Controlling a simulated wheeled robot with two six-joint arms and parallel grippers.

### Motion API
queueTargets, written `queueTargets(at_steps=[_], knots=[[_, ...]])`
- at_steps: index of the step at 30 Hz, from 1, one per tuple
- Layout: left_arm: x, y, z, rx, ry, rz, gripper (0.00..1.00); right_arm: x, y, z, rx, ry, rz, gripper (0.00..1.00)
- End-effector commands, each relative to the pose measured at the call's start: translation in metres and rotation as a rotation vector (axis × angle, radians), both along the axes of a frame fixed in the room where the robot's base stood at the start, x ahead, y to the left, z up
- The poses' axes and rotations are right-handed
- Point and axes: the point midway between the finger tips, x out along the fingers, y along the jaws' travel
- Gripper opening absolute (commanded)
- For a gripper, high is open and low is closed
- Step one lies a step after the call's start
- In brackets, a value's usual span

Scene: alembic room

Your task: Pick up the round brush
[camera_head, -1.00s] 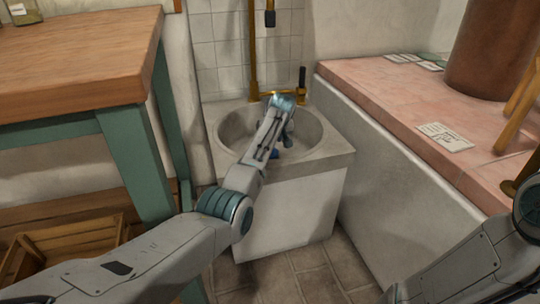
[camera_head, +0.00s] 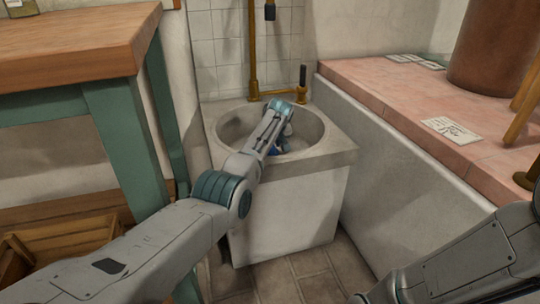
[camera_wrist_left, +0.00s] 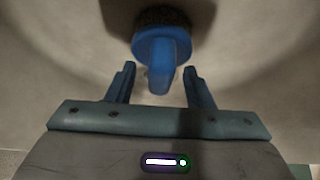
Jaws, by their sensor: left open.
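The round brush (camera_wrist_left: 163,48) has a blue round head with a blue handle and dark bristles on its far side. In the left wrist view it lies inside the pale basin, just ahead of my left gripper (camera_wrist_left: 160,80). The handle points back toward the gap between the open fingers, which are not closed on it. In the head view my left gripper (camera_head: 279,146) reaches down into the sink (camera_head: 320,152), and my arm hides most of the brush. My right arm shows at the lower right, but its gripper is out of view.
A wooden table with green legs (camera_head: 130,150) stands left of the sink. A brass tap (camera_head: 278,95) rises behind the basin. A pink-tiled ledge (camera_head: 385,90) with paper cards and a brown cylinder (camera_head: 495,45) runs along the right. A wooden crate (camera_head: 65,245) sits at lower left.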

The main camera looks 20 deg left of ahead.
Motion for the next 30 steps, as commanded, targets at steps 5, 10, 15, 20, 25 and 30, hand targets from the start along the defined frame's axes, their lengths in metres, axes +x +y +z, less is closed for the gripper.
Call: queueTargets(at_steps=[5, 10, 15, 20, 25, 30], knots=[[0.0, 0.0, 0.0, 0.0, 0.0, 0.0, 0.34, 0.0, 0.0, 0.001, 0.0, 0.0, 0.0, 0.43], [0.0, 0.0, 0.0, 0.001, 0.0, 0.0, 0.0, 0.0, 0.0, 0.0, 0.0, 0.0, 0.0, 0.43], [0.0, 0.0, 0.0, 0.001, 0.0, 0.0, 0.0, 0.0, 0.0, 0.0, 0.0, -0.001, 0.0, 0.43], [0.0, 0.0, 0.006, 0.001, -0.001, 0.0, 0.0, 0.0, 0.0, 0.004, 0.0, -0.002, 0.0, 0.43], [0.001, 0.0, 0.035, 0.0, -0.004, 0.0, 0.0, -0.003, 0.0, 0.021, 0.005, -0.019, -0.004, 0.43], [0.001, 0.0, 0.08, 0.001, -0.003, 0.0, 0.0, -0.01, -0.001, 0.044, 0.015, -0.059, -0.01, 0.43]])
